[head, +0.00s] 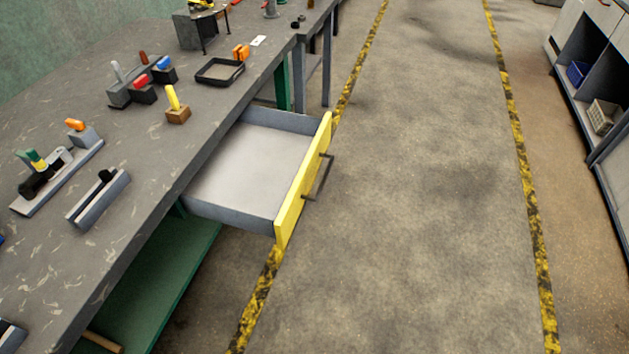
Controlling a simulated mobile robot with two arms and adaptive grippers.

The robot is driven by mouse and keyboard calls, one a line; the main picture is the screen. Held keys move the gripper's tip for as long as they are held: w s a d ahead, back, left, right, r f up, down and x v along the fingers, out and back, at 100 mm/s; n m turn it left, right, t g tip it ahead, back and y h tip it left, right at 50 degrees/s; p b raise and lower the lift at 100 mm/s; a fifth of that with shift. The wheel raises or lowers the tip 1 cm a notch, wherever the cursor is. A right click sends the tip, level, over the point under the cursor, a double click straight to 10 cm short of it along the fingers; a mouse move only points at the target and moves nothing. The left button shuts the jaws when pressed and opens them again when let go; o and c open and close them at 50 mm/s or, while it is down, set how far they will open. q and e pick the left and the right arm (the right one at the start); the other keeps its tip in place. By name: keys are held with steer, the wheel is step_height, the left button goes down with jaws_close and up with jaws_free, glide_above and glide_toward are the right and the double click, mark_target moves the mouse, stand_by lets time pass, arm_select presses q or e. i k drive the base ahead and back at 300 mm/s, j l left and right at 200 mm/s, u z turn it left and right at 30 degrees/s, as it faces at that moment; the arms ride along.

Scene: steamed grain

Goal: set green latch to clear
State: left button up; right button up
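A small part with green and yellow on it (36,160) stands upright on a grey fixture (62,178) on the workbench at the left. It is the only small green part I see there, but I cannot tell whether it is the green latch or how it is set. A black part sits beside it, and a grey block with an orange top (75,124) stands at the fixture's far end. No mark for clear can be read. Neither of my grippers is in view.
The workbench (130,210) holds a slotted grey block (98,200), a yellow lever on a brown block (173,99), red and blue switches and a black tray (219,70). An empty yellow-fronted drawer (250,160) sticks out over the floor. The aisle (430,200) is clear.

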mark_target(30, 153)
steer(key=u, duration=1.5)
steer(key=i+u, duration=0.15)
steer(key=i, duration=0.3)
